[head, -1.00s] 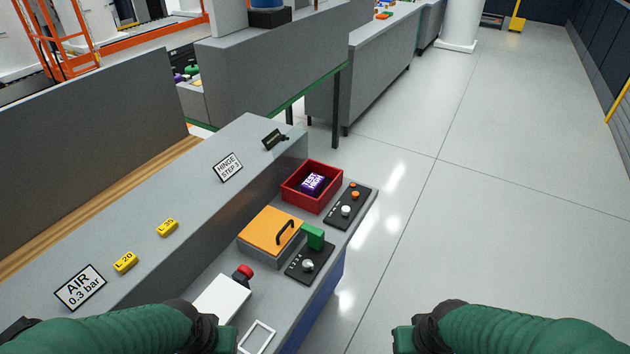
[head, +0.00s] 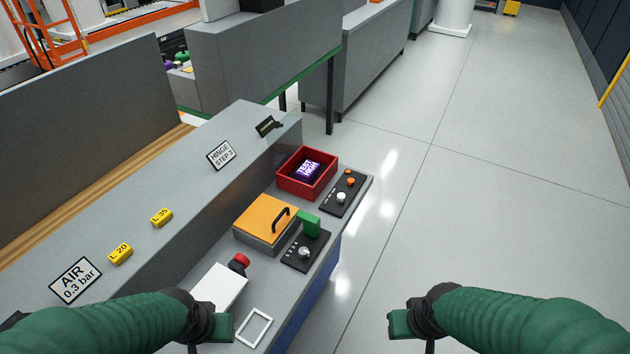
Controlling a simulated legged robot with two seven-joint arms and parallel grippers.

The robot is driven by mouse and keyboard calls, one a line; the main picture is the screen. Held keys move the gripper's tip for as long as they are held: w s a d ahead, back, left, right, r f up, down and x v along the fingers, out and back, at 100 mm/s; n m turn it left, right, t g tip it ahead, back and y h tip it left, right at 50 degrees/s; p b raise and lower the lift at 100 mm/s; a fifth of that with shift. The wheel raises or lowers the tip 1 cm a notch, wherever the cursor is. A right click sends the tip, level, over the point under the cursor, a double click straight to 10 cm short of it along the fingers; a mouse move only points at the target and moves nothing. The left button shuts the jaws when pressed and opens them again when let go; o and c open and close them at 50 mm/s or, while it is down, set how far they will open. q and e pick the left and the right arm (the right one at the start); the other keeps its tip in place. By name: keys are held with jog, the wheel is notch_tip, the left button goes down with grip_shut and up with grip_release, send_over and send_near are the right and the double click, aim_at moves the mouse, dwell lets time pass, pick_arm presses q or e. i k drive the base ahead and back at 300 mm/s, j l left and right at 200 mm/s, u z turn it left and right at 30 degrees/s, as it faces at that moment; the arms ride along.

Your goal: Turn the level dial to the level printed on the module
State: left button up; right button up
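A purple module (head: 308,170) lies in a red open box (head: 290,182) on the bench; its white print seems to read "TEST HIGH". A second black panel (head: 331,206) beside the red box has a pale knob (head: 341,197) and two orange buttons (head: 350,181). Their dial markings are too small to read. My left gripper (head: 222,324) is over the bench's near part, short of both panels. My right gripper (head: 397,323) is over the floor. Neither touches a knob; finger gaps are unclear.
An orange lid with a black handle (head: 257,222) sits left of the near panel. A white box (head: 217,287), a red button (head: 239,262) and a white frame (head: 254,328) lie nearer. Yellow L 20 (head: 120,254) and L 35 (head: 161,217) tags are on the ledge. Floor at right is clear.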

aim_at(341, 197)
jog(key=i+l+u, duration=0.1)
jog(key=u, duration=1.05)
jog(key=l+u, duration=0.45)
jog(key=l, duration=0.25)
jog(key=l+u, duration=0.4)
jog(key=l, duration=0.3)
jog(key=k+l+u, duration=0.15)
jog(key=l+u, duration=0.3)
jog(key=l, duration=0.25)
jog(key=k+l, duration=0.1)
jog(key=l, duration=0.6)
jog(key=k+l, duration=0.15)
jog(key=l, duration=0.2)
